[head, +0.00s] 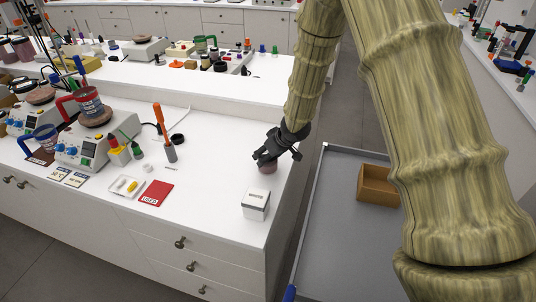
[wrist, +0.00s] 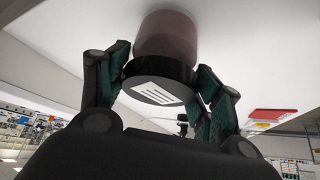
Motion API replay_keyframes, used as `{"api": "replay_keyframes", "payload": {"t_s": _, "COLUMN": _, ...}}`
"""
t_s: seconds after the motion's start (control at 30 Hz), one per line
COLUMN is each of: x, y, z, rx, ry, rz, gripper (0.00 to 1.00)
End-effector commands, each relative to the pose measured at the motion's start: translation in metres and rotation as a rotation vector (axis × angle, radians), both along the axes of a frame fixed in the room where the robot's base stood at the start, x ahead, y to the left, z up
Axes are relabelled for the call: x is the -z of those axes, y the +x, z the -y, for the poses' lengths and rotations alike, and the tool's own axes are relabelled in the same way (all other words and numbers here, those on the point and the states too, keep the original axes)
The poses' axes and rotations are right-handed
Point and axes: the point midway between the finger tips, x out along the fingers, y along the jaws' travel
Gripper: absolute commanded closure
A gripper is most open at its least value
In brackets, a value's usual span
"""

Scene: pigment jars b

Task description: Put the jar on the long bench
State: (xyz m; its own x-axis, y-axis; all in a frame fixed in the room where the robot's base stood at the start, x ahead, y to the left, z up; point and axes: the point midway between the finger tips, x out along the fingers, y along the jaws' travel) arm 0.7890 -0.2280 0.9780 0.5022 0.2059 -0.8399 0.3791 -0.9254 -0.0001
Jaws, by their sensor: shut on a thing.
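The jar (wrist: 167,35) has a reddish-brown translucent body and a black lid with a white label. In the wrist view my gripper (wrist: 162,78) is shut on the jar by its lid, one finger on each side. In the head view my gripper (head: 268,158) is low over the right end of the white bench (head: 215,150), and the jar (head: 267,168) shows just below it. The jar is at or very near the bench top; I cannot tell if it rests on it. Most of the lid is hidden by the fingers in the head view.
A white box (head: 256,205) stands in front of the jar. A grey-floored cart (head: 340,240) with a brown box (head: 377,186) is right of the bench.

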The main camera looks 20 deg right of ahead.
Motion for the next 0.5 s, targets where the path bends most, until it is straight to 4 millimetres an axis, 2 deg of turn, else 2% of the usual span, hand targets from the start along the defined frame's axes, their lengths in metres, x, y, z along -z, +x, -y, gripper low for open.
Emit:
{"api": "replay_keyframes", "payload": {"t_s": 0.07, "x": 0.0030, "y": -0.0002, "z": 0.0002, "rx": 0.000, "ry": 0.000, "rz": 0.000, "gripper": 0.63}}
{"api": "replay_keyframes", "payload": {"t_s": 0.1, "x": 0.0029, "y": -0.0002, "z": 0.0002, "rx": 0.000, "ry": 0.000, "rz": -0.001, "gripper": 0.31}}
{"api": "replay_keyframes", "payload": {"t_s": 0.2, "x": 0.0025, "y": -0.0002, "z": 0.0002, "rx": 0.000, "ry": 0.000, "rz": -0.001, "gripper": 0.13}}
{"api": "replay_keyframes", "payload": {"t_s": 0.5, "x": 0.0022, "y": -0.0002, "z": 0.0003, "rx": 0.000, "ry": 0.000, "rz": 0.000, "gripper": 0.13}}
